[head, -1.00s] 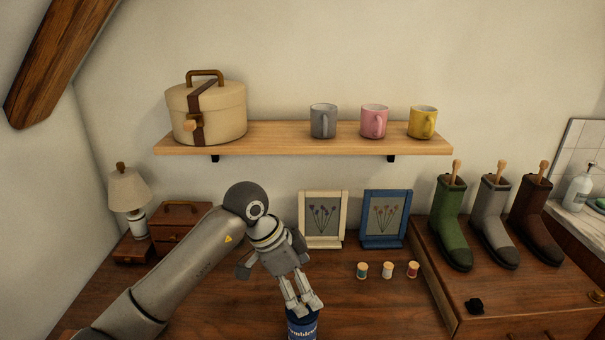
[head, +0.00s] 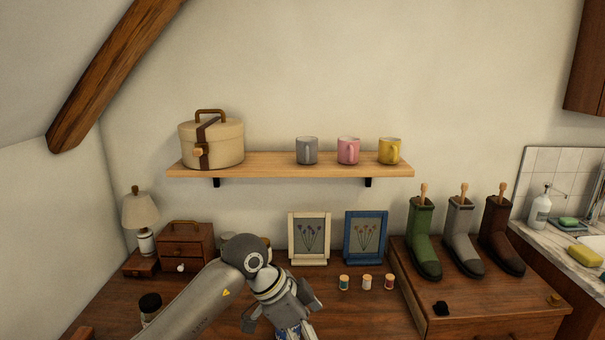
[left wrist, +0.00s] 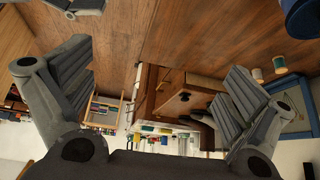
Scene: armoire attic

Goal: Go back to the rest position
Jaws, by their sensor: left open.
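My left gripper (head: 290,325) is at the bottom edge of the head view, above the dresser top, with its fingertips partly cut off. The left wrist view shows its two fingers (left wrist: 150,95) spread wide with nothing between them. A blue can (head: 288,334) shows in part beside the fingers at the bottom of the head view. A blue round object, probably this can (left wrist: 302,15), is at the upper right of the left wrist view, apart from the fingers.
Two picture frames (head: 309,262) and several thread spools (head: 367,282) stand beyond the gripper. A dark jar (head: 150,306) stands left of my arm. Boots (head: 461,245) stand on a raised chest at right. A shelf (head: 270,165) holds a round case and mugs.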

